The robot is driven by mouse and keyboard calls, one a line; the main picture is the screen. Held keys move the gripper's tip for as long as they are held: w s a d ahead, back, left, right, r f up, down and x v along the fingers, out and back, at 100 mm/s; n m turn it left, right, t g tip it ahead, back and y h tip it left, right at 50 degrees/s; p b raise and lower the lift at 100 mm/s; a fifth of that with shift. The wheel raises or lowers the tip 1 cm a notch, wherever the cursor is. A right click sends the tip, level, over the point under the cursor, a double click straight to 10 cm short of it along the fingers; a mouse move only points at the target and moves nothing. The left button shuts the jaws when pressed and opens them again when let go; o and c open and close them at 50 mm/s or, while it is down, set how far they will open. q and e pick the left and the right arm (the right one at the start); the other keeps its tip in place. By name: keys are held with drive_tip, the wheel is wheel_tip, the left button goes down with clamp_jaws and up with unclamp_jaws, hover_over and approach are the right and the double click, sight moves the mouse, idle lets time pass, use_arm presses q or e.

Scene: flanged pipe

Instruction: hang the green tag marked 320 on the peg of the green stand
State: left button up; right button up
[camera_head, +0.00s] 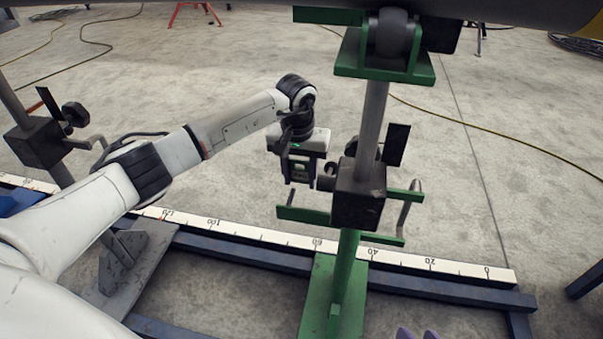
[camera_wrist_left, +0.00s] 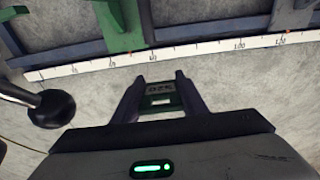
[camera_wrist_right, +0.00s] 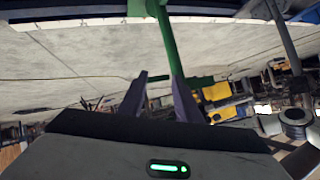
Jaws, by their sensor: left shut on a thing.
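The green stand (camera_head: 348,265) rises in the middle of the head view, with a dark clamp block on its post. A green bar (camera_head: 305,214) with a short upturned end juts left from the stand; I cannot tell for sure that this is the peg. My left gripper (camera_head: 300,180) is left of the clamp block, above that bar, pointing down. It is shut on the green tag, whose marking reads upside down in the left wrist view (camera_wrist_left: 160,88). The tag is apart from the bar. My right gripper (camera_head: 416,333) shows only its fingertips at the bottom edge; its fingers are apart and empty in the right wrist view (camera_wrist_right: 160,88).
A white scale rail (camera_head: 285,238) runs across the floor behind the stand's foot. A large pipe (camera_head: 500,10) lies across the top. A second stand (camera_head: 38,143) with a dark clamp is at the left. Open concrete floor lies behind.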

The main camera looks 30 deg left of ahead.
sight(291, 200)
use_arm(q)
drive_tip(key=s, duration=0.2)
drive_tip(key=s+d+p, duration=0.1)
drive_tip(key=s, duration=0.2)
drive_tip(key=s+d+p, duration=0.1)
drive_tip(key=s, duration=0.1)
drive_tip(key=shift+s+f, duration=0.15)
drive_tip(key=shift+f, duration=0.05)
drive_tip(key=shift+s+f, duration=0.1)
drive_tip(key=shift+s, duration=0.05)
drive_tip(key=shift+s+d+f, duration=0.1)
drive_tip(key=shift+s+f, duration=0.05)
drive_tip(key=shift+s, duration=0.25)
use_arm(e)
drive_tip(key=shift+d+f+g+h, duration=0.2)
drive_tip(key=shift+d+f+h, duration=0.1)
drive_tip(key=shift+f, duration=0.2)
drive_tip(key=shift+d+f+g+h, duration=0.2)
drive_tip(key=shift+d+f+h, duration=0.1)
drive_tip(key=shift+f, duration=0.2)
use_arm(q)
drive_tip(key=o, duration=1.1)
